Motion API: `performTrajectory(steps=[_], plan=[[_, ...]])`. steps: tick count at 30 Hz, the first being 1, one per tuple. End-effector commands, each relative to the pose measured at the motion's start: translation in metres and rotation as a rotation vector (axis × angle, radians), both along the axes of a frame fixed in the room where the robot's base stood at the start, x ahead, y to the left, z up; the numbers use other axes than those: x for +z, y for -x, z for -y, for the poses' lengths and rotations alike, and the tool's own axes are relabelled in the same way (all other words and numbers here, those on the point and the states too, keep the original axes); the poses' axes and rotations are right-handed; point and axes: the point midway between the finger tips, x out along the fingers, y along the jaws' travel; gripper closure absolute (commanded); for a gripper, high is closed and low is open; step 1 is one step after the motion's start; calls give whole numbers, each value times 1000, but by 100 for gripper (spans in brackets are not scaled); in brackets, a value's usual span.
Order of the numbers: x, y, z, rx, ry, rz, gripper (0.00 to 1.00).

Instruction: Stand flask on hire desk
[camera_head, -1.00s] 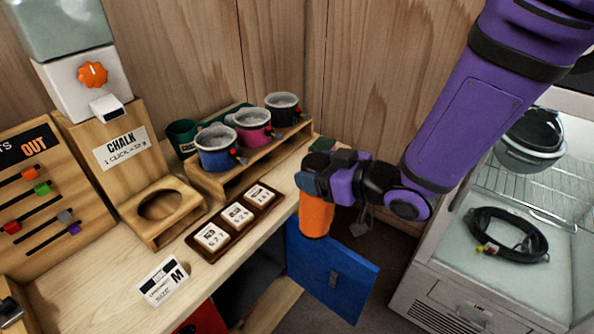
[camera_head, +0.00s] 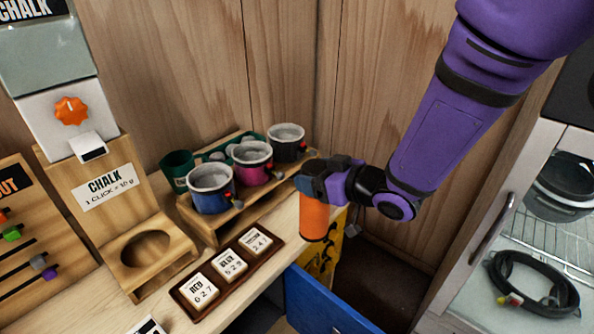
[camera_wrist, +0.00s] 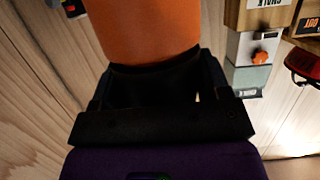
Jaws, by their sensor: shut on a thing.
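The flask hangs at the right end of the wooden hire desk (camera_head: 262,272), by the right edge of the top. I cannot tell whether its base is over the desk or just beyond it. In the wrist view the orange flask (camera_wrist: 140,30) fills the top middle, between the dark fingers.
Blue (camera_head: 211,187), pink (camera_head: 251,162) and dark (camera_head: 286,142) chalk bags sit on a wooden rack. A tray of number tiles (camera_head: 228,270) lies in front. The chalk dispenser (camera_head: 70,110) stands left. An open blue door (camera_head: 325,305) hangs below the desk. A glass-fronted cabinet (camera_head: 500,220) stands right.

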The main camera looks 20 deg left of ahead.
Motion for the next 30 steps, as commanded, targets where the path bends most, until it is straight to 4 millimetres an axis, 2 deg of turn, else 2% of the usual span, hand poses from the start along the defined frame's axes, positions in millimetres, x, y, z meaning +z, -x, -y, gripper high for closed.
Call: performTrajectory(steps=[6,12,22,30], plan=[[-5,-37,-34,2,0,4,82],[-8,-62,-55,1,1,2,82],[-9,-75,-67,1,-1,1,82],[-32,-75,-67,2,2,1,82]])
